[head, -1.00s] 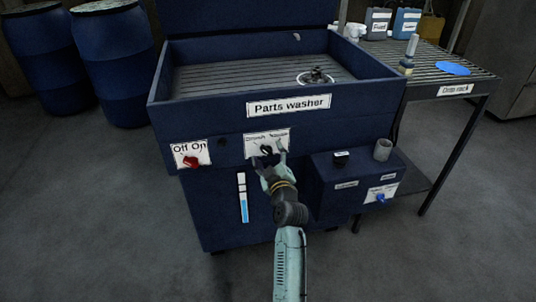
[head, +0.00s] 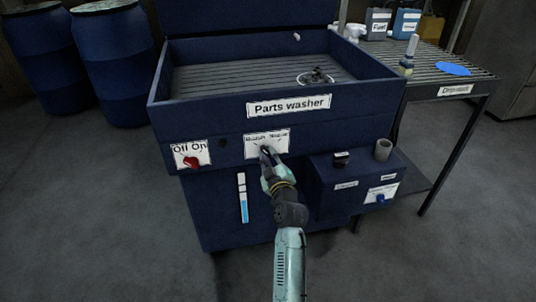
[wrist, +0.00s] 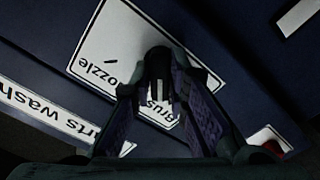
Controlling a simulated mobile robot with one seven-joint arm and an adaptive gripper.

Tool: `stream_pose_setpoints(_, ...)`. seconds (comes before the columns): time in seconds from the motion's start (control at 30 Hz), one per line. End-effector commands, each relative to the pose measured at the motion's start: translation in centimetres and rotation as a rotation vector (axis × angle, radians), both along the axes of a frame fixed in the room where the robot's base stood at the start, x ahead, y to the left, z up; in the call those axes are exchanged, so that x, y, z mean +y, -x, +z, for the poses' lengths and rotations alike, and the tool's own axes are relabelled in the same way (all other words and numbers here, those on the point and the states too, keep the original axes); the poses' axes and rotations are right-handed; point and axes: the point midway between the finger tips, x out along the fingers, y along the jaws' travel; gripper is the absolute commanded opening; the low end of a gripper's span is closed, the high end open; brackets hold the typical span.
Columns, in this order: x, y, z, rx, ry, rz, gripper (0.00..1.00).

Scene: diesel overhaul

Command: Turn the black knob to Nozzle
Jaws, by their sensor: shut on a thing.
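The black knob (wrist: 158,65) sits on a white label plate (head: 281,139) on the front of the blue parts washer, below the "Parts washer" sign. The plate reads Brush and Nozzle; in the wrist view the plate (wrist: 95,42) shows "Nozzle" to the left of the knob and part of "Brush" below it. My gripper (head: 267,153) is at the knob, its fingers closed on the knob's sides. In the wrist view my gripper (wrist: 160,85) has the knob between its fingertips. In the head view the fingers mostly hide the knob.
A red Off/On knob (head: 190,162) is on the left of the washer front. A blue box (head: 335,200) with a small black cap and a blue valve juts out at right. A drain rack (head: 440,75) stands at right. Blue drums (head: 115,65) stand at left.

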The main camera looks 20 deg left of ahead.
Motion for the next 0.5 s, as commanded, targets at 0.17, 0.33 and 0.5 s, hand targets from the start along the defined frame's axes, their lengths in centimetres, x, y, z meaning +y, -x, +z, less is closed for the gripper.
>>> stream_pose_setpoints(0.17,-0.11,-0.05,0.34,0.155,-0.221,-0.001,0.05)
stream_pose_setpoints(0.33,-0.18,-0.12,0.4,0.346,-0.505,-0.001,0.05)
stream_pose_setpoints(0.5,-0.29,-0.17,0.41,0.546,-0.8,-0.002,0.05)
